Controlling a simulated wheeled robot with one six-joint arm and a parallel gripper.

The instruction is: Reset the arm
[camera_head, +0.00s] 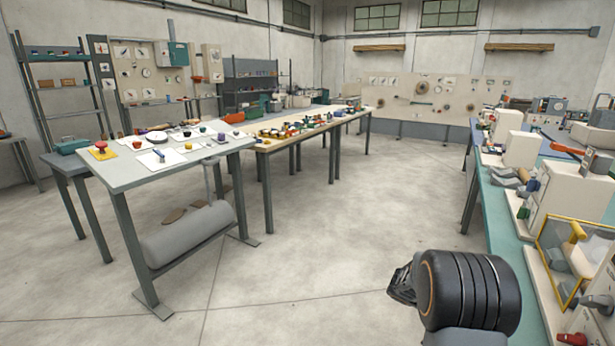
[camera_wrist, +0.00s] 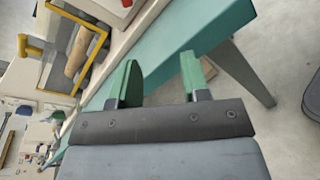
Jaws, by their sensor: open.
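My gripper (camera_wrist: 160,85) shows in the wrist view with its two green-padded fingers well apart and nothing between them. It is open and empty, in front of the teal bench edge. In the head view my folded arm shows as a dark ribbed part at the lower right, beside the right-hand bench; the fingers cannot be made out there.
The teal right-hand bench (camera_head: 505,240) carries a yellow-framed box (camera_head: 562,262) and several machines close to my arm. A grey table (camera_head: 125,172) with small parts and a long workbench (camera_head: 262,143) stand to the left. The concrete floor (camera_head: 330,220) between is clear.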

